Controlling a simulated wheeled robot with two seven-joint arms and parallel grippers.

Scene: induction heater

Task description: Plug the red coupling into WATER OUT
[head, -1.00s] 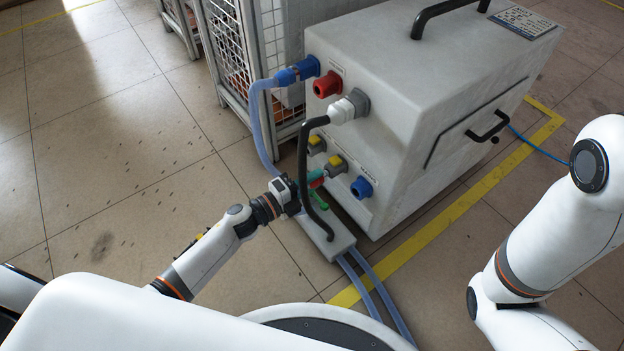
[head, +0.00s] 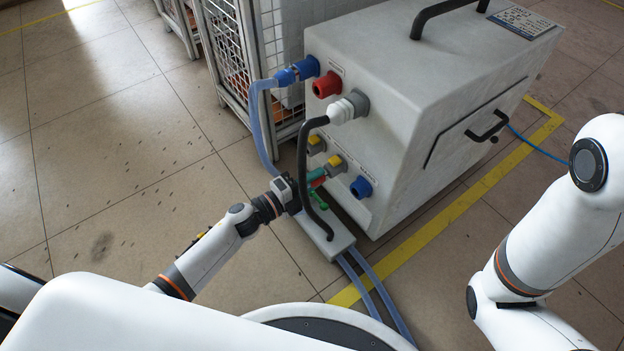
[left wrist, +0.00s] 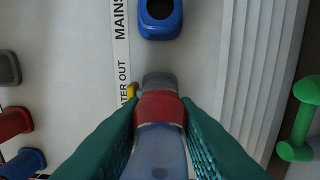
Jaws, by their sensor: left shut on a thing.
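The red coupling (left wrist: 159,108) is between the green fingers of my left gripper (left wrist: 160,135), which is shut on it. Its pale blue hose (left wrist: 155,155) runs back between the fingers. Its grey front end points at the panel beside the WATER OUT label (left wrist: 124,85). In the head view the red coupling (head: 317,182) and my left gripper (head: 312,180) are close to the lower middle grey port with a yellow tab (head: 336,164). The coupling hides most of this port in the wrist view; I cannot tell whether they touch. My right gripper is out of view.
A blue port (head: 361,187) is right of the coupling. A second yellow-tabbed port (head: 315,144) is left. Above are a red port (head: 327,84), a plugged blue coupling (head: 298,71) and a white plug (head: 343,108) whose black cable hangs near my gripper. A hose block (head: 328,241) lies below.

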